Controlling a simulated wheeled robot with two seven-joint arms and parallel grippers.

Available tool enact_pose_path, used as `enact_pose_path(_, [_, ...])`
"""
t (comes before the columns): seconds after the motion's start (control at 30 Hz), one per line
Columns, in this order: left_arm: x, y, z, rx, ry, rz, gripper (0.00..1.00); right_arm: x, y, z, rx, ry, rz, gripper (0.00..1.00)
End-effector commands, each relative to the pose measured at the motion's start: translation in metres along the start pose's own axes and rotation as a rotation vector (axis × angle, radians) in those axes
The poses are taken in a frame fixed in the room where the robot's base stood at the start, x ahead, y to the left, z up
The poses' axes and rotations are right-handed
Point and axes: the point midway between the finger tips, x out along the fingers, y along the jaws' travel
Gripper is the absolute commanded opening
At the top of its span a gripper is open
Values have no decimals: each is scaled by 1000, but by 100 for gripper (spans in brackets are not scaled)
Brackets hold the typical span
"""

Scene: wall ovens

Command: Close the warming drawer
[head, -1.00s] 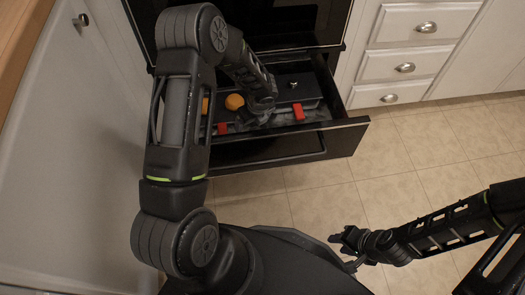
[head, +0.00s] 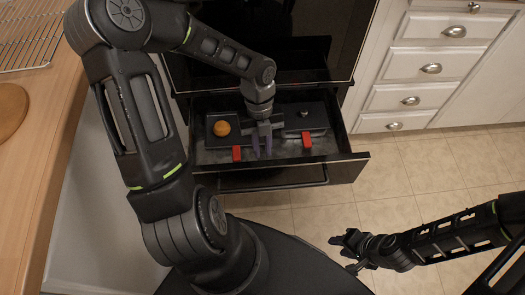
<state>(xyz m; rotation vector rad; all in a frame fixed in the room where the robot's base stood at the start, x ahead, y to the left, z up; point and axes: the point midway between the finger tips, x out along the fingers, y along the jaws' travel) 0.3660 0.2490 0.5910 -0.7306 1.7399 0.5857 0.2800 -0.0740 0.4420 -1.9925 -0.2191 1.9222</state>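The warming drawer (head: 345,158) is black and stands pulled out below the dark oven. Inside lie a dark pot or tray with red handles (head: 307,140) and an orange round thing (head: 221,128). My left gripper (head: 262,147) hangs over the drawer's inside, behind its front panel, pointing toward the front. Its two fingers are apart with nothing between them. Whether it touches the contents I cannot tell. My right gripper (head: 350,250) is low over the floor at the right, away from the drawer; its finger gap is unclear.
A wooden counter (head: 45,130) with a wire rack (head: 30,45) runs along the left. The tiled floor (head: 410,195) before the cabinets is clear.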

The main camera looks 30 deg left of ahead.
Motion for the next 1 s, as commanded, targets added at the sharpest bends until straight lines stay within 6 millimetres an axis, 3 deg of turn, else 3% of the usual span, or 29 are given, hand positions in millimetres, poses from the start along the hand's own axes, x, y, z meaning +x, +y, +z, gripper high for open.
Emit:
enact_pose_path(0.07, [5,5,-13,81,49,19,11,3,1,0,0,-1,0,36])
enact_pose_path(0.2, [5,7,-16,160,64,28,0,3,2,0,-1,-1,0,36])
enact_pose_path(0.67, [13,8,-15,164,61,28,0,5,3,0,0,0,0,36])
enact_pose_path(0.87, [39,8,-17,165,63,28,0,14,6,0,0,0,0,36])
enact_pose_path(1.0, [66,9,-18,165,63,27,0,24,10,0,0,0,1,36])
